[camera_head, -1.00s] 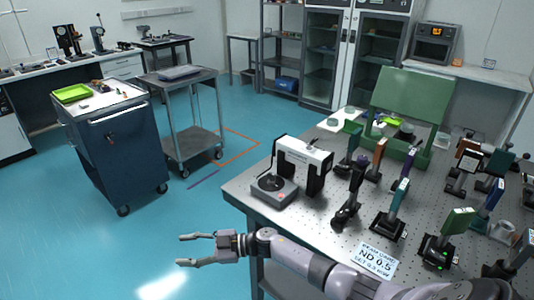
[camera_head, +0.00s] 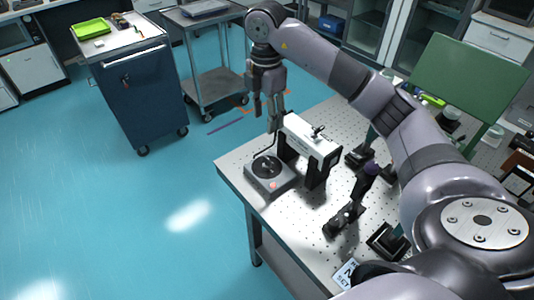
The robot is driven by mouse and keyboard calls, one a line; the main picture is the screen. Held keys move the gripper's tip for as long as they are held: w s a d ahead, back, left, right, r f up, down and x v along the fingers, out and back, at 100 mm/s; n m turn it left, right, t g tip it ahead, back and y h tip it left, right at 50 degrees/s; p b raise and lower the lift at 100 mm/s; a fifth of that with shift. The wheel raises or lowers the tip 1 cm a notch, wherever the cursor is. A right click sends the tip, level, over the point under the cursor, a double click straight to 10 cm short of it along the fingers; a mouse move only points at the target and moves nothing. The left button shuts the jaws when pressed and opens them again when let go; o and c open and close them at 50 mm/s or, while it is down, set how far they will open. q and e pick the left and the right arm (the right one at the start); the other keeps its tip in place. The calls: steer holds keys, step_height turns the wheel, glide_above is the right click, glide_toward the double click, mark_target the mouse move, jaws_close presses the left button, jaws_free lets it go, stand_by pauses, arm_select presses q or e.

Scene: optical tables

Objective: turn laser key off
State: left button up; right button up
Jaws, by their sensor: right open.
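My right gripper (camera_head: 266,122) points down with its two fingers apart and nothing between them. In the picture it shows just above the grey box and beside the left end of a white-and-black bridge-shaped unit (camera_head: 311,141). The grey box (camera_head: 271,184) has a round black dial on top and a small reddish spot at its front. It sits at the table's left corner. A small dark fitting (camera_head: 318,130) stands on top of the bridge unit. I cannot make out which part is the laser key. My left gripper is out of view.
The perforated optical table (camera_head: 310,208) carries dark mounts (camera_head: 345,218) in front of the bridge unit. A green panel (camera_head: 468,80) stands behind. My right arm hides much of the table's right side. A blue cabinet (camera_head: 140,95) and a grey cart (camera_head: 213,60) stand beyond clear floor.

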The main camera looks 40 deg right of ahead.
mark_target(267, 158)
step_height(267, 158, down, 15)
steer(key=shift+d+f+p, duration=0.1)
steer(key=shift+p, duration=1.05)
steer(key=shift+c, duration=0.2)
jaws_close()
